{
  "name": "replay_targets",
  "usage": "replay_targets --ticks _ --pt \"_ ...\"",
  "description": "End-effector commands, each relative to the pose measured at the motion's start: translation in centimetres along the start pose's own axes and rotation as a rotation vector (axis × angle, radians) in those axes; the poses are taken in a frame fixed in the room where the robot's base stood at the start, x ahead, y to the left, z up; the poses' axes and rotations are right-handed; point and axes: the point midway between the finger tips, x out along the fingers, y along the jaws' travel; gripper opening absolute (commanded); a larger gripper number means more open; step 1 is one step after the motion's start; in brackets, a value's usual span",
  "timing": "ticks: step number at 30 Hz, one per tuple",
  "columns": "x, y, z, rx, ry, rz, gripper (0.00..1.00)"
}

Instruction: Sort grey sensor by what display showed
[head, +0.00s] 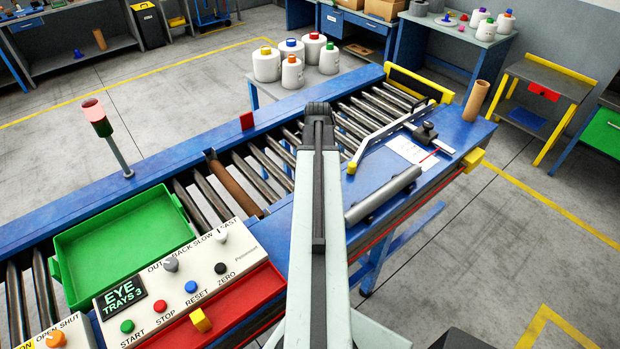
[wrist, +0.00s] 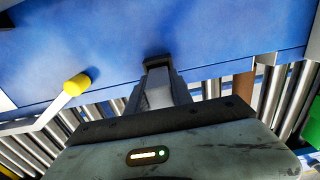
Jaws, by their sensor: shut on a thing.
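My gripper (wrist: 158,65) reaches out over the conveyor, in front of the blue rail in the wrist view. It is shut on a pale grey piece, seemingly the grey sensor (wrist: 159,94), which is mostly hidden between the dark jaws. In the head view my own arm covers the held piece. An empty green tray (head: 125,245) sits on the rollers at the left, beside the panel.
A brown tube (head: 234,187) lies across the rollers left of my arm. A red-and-green signal lamp (head: 97,118) stands on the far rail.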

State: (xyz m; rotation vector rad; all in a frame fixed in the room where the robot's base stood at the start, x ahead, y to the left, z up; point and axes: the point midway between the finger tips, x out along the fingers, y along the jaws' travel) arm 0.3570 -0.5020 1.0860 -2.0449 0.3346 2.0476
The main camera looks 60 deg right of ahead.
Motion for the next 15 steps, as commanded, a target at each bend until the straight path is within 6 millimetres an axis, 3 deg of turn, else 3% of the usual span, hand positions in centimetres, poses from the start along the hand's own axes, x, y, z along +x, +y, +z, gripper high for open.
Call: replay_targets --ticks 15 --pt "0.62 -0.07 -0.05 -0.001 0.0 0.0 0.0"
